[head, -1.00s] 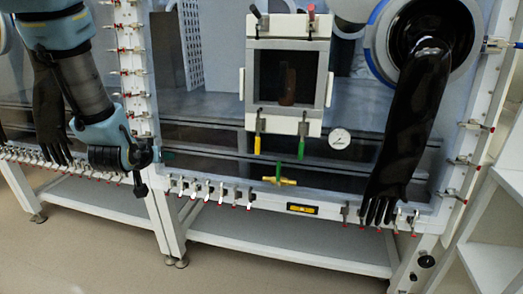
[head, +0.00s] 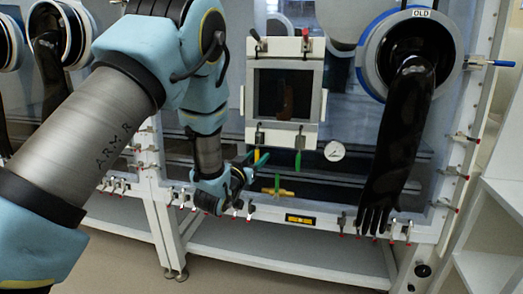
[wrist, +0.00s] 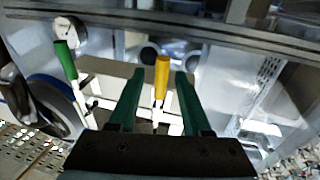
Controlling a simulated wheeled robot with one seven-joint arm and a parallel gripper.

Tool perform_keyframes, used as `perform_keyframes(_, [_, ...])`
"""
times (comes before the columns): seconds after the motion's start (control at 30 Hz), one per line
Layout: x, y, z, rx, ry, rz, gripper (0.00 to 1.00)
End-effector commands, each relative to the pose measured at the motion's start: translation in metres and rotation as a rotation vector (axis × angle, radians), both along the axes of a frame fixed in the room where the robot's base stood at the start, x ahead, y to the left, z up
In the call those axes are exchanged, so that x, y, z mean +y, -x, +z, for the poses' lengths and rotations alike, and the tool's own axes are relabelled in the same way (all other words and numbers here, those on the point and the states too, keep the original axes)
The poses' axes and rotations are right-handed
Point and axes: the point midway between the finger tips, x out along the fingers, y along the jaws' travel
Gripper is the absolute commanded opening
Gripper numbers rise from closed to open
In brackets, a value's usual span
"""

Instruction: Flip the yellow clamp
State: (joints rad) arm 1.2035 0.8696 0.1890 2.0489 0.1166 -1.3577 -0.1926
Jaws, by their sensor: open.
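The yellow clamp (wrist: 161,75) has a yellow handle on a pale metal body, below the small square door's frame. In the wrist view its handle stands between the two green fingers of my gripper (wrist: 160,73), with a gap on each side.
A green-handled clamp (head: 298,160) hangs to the right of it, with a round gauge (head: 334,151) beyond. A yellow valve with a green handle (head: 278,190) sits below. A black glove (head: 395,150) hangs at the right. Small toggle clamps line the panel's lower edge.

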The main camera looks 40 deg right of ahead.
Motion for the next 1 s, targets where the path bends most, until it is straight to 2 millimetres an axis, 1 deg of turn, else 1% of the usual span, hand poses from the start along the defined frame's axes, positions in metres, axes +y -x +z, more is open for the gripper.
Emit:
perform_keyframes(0.03, [-0.008,-0.003,0.002,0.000,0.000,-0.001,0.48])
perform_keyframes(0.1, [-0.017,-0.007,0.002,0.000,0.000,-0.001,0.48])
perform_keyframes(0.23, [-0.028,-0.011,0.001,0.000,0.000,0.000,0.48])
perform_keyframes(0.37, [-0.033,-0.013,0.000,0.000,0.000,0.001,0.48])
perform_keyframes(0.6, [-0.033,-0.014,0.000,0.000,-0.001,0.001,0.48])
perform_keyframes(1.0, [-0.033,-0.013,0.000,0.000,-0.001,0.001,0.04])
